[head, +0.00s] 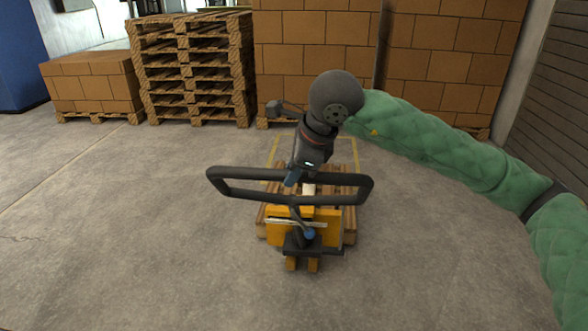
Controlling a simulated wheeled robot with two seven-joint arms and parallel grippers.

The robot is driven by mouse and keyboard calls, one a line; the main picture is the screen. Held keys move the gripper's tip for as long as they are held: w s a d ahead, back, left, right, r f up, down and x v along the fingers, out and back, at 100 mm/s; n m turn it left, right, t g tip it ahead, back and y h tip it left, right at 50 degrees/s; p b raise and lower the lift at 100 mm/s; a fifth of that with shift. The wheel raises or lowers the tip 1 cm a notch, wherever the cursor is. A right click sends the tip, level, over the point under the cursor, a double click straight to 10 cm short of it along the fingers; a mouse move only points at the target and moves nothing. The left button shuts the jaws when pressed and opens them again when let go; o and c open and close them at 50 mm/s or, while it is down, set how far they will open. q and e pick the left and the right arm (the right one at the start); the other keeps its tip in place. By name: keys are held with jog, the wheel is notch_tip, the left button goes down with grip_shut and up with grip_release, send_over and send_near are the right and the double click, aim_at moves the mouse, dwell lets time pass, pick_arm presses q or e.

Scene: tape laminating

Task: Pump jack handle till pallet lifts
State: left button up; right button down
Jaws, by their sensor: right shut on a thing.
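A yellow pallet jack (325,226) stands on the floor in the middle of the head view. Its black loop handle (237,193) points toward me. A wooden pallet (347,190) lies behind the jack, partly hidden by it and by my arm. My right arm, in a green quilted cover, comes in from the right. My right gripper (293,178) is shut on the far bar of the handle, and its fingertips are small and partly hidden. Whether the pallet is off the floor cannot be told. My left gripper is not in view.
Stacked pallets (190,70) and loads of brown cartons (315,45) stand along the back. A lower carton load (95,85) is at the back left. A shutter wall (555,100) is at the right. Yellow floor lines (272,150) frame the pallet. The concrete floor at left is clear.

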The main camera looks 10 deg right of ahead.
jog(key=c, duration=1.2)
grip_release()
jog(key=shift+a, duration=0.1)
jog(key=shift+o, duration=0.2)
